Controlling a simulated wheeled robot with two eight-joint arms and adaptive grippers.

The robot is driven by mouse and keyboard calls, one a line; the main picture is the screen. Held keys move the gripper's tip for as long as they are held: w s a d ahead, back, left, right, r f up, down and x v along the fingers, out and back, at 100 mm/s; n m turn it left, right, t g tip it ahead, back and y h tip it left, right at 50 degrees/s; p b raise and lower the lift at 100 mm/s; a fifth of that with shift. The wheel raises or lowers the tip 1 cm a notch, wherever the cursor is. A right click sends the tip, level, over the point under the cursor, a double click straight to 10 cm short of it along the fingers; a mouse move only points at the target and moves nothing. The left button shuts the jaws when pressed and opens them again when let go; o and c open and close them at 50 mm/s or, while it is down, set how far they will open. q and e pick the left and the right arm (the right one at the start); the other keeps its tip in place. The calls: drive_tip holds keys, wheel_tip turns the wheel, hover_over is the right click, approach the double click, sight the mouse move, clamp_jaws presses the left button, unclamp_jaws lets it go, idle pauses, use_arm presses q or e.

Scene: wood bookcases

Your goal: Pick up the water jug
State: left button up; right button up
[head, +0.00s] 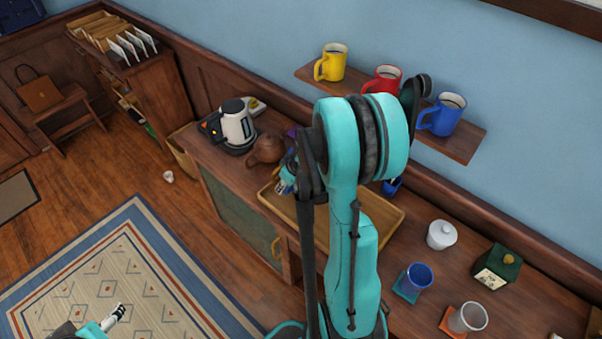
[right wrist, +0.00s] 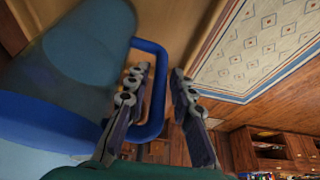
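The water jug (right wrist: 80,65) fills the left of the right wrist view, a translucent blue body with a solid blue band and a blue loop handle (right wrist: 160,90). My right gripper (right wrist: 160,85) is open, with one finger over the handle's opening and the other on the outer side of its bar. Contact with the handle cannot be told. In the head view my right arm hides most of the jug's area; a small blue piece (head: 392,186) shows beside the arm. My left gripper (head: 117,312) is low at the left over the rug, its finger gap unclear.
A wooden tray (head: 395,222) lies on the sideboard under my right arm. A kettle (head: 236,122) and brown teapot (head: 266,150) stand left of it. A white lidded pot (head: 441,235), cups and a green box (head: 498,266) stand right. A mug shelf (head: 460,142) is above.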

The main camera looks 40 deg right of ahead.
clamp_jaws()
drive_tip(key=shift+r, duration=0.1)
